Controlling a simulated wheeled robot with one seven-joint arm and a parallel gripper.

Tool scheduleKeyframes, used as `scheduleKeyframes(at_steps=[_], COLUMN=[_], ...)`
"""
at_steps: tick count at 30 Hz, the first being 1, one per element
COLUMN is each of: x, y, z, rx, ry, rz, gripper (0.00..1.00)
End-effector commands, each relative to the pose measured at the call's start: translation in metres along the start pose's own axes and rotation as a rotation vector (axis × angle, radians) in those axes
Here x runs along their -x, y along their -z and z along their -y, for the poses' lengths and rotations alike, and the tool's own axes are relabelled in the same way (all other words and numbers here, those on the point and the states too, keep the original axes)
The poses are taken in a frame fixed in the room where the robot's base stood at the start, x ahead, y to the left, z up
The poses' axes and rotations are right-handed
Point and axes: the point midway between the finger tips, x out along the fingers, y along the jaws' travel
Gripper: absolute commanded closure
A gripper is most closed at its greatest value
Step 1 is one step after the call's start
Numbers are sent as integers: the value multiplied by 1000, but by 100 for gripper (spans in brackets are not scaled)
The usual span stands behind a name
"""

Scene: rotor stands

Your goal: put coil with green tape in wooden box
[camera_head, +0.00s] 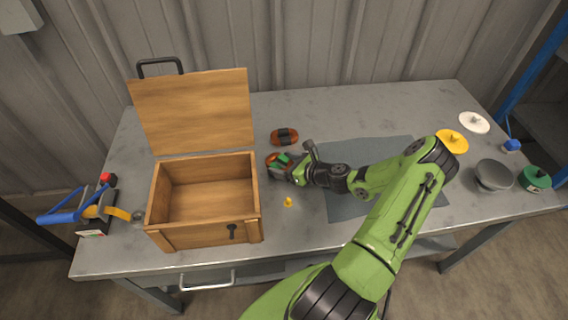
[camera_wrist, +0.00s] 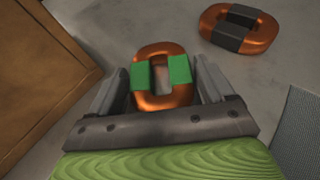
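The coil with green tape (camera_wrist: 160,95) is a copper ring with two green bands. In the wrist view it lies between the two fingers of my gripper (camera_wrist: 158,85), with a small gap visible beside the fingers. In the head view the green-taped coil (camera_head: 279,160) sits on the table just right of the wooden box, partly hidden by my gripper (camera_head: 284,168). The wooden box (camera_head: 203,238) stands open and looks empty, its lid (camera_head: 195,110) raised at the back. The box also shows at the left of the wrist view (camera_wrist: 40,70).
A second copper coil with black tape (camera_head: 284,137) lies behind; it also shows in the wrist view (camera_wrist: 238,27). A small yellow piece (camera_head: 288,202) is near the box's right side. A grey mat (camera_head: 345,205) lies under my arm. Several discs stand at right.

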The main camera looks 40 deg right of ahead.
Motion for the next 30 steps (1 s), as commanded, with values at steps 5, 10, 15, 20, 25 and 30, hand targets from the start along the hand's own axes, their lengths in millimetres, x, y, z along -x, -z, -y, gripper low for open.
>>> scheduleKeyframes(at_steps=[5,10,15,20,25,30], x=[0,1,26,71,108,120], y=[-1,-2,-4,-5,-5,-6], z=[0,0,2,2,1,-2], rx=[0,1,-1,-2,-1,20], ry=[0,0,5,6,3,-11], rz=[0,1,-2,-2,-1,-9], gripper=[0,0,0,0,0,0])
